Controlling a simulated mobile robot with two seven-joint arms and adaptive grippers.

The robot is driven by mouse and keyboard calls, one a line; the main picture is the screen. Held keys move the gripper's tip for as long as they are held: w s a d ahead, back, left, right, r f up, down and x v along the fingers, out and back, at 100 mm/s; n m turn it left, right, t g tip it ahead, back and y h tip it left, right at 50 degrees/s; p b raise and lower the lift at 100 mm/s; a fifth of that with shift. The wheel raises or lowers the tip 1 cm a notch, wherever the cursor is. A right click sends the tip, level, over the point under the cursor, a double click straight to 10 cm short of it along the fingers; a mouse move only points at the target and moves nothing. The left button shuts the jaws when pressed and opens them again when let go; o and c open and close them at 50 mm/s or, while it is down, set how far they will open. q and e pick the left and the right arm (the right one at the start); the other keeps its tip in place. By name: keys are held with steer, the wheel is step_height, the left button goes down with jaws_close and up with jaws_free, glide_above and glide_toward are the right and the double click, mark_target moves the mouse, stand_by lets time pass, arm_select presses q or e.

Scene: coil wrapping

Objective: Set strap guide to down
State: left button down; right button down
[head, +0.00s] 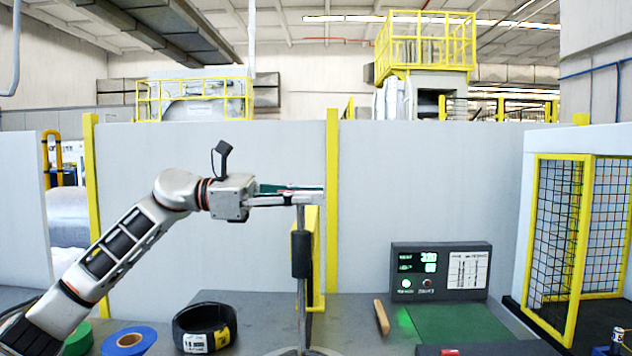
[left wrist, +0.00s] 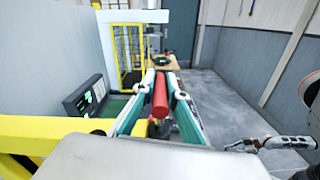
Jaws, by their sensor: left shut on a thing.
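My left gripper (head: 308,194) reaches in from the left at the top of a thin upright metal post (head: 301,222) with a black sleeve. In the left wrist view its teal fingers are closed on a red cylinder (left wrist: 160,98), which looks like the strap guide's handle. The red handle is hidden by the fingers in the head view. A yellow bracket (head: 316,250) stands upright just behind the post. I cannot tell the guide's exact setting. My right gripper (left wrist: 236,147) seems to show small at the right of the left wrist view; its jaws are unclear.
On the grey bench lie a black coil (head: 203,322) with a yellow label, a blue tape roll (head: 128,341) and a wooden stick (head: 382,317). A control panel (head: 441,271) with a green mat (head: 458,322) stands right. A yellow mesh guard (head: 562,235) is beyond it.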

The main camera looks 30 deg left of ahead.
mark_target(308, 232)
arm_select(q)
steer(key=f, duration=0.3)
steer(key=shift+w+f+b, duration=0.1)
steer(key=shift+w+b, duration=0.1)
steer(key=shift+b, duration=0.2)
steer(key=shift+s+f+b, duration=0.1)
steer(key=shift+f+b, duration=0.45)
steer(key=shift+f, duration=0.2)
arm_select(e)
steer(key=shift+w+a+r, duration=0.1)
steer(key=shift+w+a, duration=0.35)
steer(key=shift+a, duration=0.05)
arm_select(q)
steer(key=shift+s+d, duration=0.1)
steer(key=c, duration=2.1)
jaws_free()
steer(key=shift+f, duration=0.1)
steer(key=shift+o, duration=0.3)
arm_select(e)
steer(key=shift+a, duration=0.1)
arm_select(q)
steer(key=v, duration=1.2)
